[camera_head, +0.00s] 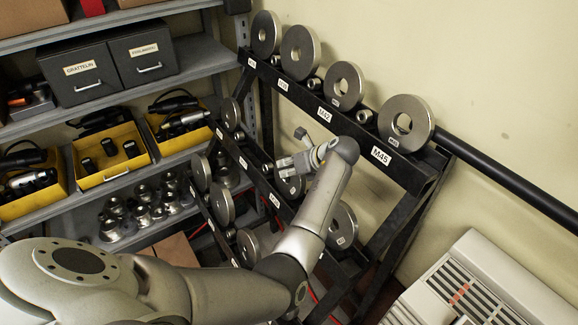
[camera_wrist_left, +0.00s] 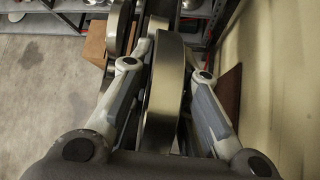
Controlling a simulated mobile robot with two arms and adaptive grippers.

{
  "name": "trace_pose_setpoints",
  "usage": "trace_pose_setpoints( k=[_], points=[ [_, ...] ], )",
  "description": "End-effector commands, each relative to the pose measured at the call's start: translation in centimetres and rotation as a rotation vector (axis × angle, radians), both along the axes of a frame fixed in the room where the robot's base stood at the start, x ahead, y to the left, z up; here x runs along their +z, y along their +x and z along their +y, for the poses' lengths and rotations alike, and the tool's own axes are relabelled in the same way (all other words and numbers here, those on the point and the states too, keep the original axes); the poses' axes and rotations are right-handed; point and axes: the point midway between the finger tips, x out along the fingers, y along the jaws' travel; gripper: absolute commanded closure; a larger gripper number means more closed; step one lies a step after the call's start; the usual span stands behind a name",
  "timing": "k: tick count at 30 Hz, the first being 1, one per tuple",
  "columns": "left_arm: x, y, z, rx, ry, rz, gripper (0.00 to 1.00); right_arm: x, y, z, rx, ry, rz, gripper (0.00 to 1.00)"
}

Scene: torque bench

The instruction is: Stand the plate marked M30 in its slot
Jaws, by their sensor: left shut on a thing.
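My left gripper (camera_head: 293,152) is in front of the lower part of the black rack. In the left wrist view the left gripper (camera_wrist_left: 166,72) is shut on a thick steel plate (camera_wrist_left: 166,100), seen edge-on between the fingers. The held plate's marking is not readable. I cannot make out an M30 tag on the rack. My right gripper is not in view.
The rack's top rail (camera_head: 349,127) holds several steel plates, the nearest (camera_head: 406,123) above the M45 tag (camera_head: 380,156). More plates (camera_head: 222,203) stand on lower rails. Shelves with yellow bins (camera_head: 108,153) are at left, a white heater (camera_head: 480,285) at lower right.

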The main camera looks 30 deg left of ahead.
Motion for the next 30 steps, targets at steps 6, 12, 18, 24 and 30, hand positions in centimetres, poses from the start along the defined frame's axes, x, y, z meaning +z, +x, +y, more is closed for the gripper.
trace_pose_setpoints(
  k=[6,12,18,24,30],
  points=[
    [0.5,0.2,0.1,-0.001,0.008,-0.010,0.70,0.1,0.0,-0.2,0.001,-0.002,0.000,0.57],
    [0.2,0.1,0.1,0.001,0.004,-0.005,0.57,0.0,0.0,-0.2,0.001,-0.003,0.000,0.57],
    [-0.5,-0.2,-0.2,0.001,-0.005,0.008,0.57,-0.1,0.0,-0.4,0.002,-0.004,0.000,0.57],
    [1.3,-0.3,-1.7,0.000,-0.003,-0.001,0.57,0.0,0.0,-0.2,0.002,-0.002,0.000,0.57],
    [3.8,-0.6,-4.1,-0.001,0.000,-0.004,0.57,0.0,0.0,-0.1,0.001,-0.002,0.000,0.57]
  ],
)
